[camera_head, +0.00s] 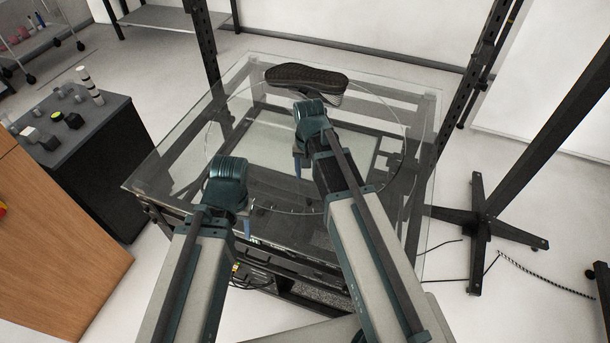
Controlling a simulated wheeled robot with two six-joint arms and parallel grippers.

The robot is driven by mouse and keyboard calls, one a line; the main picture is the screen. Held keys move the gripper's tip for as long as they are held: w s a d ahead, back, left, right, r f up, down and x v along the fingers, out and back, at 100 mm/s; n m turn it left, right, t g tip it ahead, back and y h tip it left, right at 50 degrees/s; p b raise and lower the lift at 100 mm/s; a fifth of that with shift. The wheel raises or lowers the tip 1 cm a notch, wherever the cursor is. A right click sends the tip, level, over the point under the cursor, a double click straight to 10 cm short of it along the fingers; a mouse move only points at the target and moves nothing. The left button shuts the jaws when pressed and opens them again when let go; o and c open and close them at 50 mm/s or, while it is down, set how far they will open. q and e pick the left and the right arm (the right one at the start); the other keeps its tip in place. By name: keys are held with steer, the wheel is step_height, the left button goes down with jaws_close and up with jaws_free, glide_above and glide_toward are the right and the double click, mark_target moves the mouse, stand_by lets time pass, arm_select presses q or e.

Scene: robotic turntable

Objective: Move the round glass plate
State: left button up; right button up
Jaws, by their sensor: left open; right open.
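The round glass plate (262,140) is clear and lies flat on the square glass table (150,178); only its thin rim stands out. I cannot tell whether either touches the glass.
A dark cabinet (108,185) with small objects on top stands at the left, beside a wooden panel (55,245). Black uprights rise behind the table. A black stand (478,225) and cables are on the floor at the right. Some floor around the table is clear.

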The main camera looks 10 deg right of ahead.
mark_target(309, 200)
steer(key=shift+w+d+r, duration=0.15)
steer(key=shift+w+d, duration=0.1)
step_height(309, 200, down, 14)
steer(key=b, duration=1.4)
steer(key=shift+r, duration=0.15)
jaws_close()
stand_by(0.7)
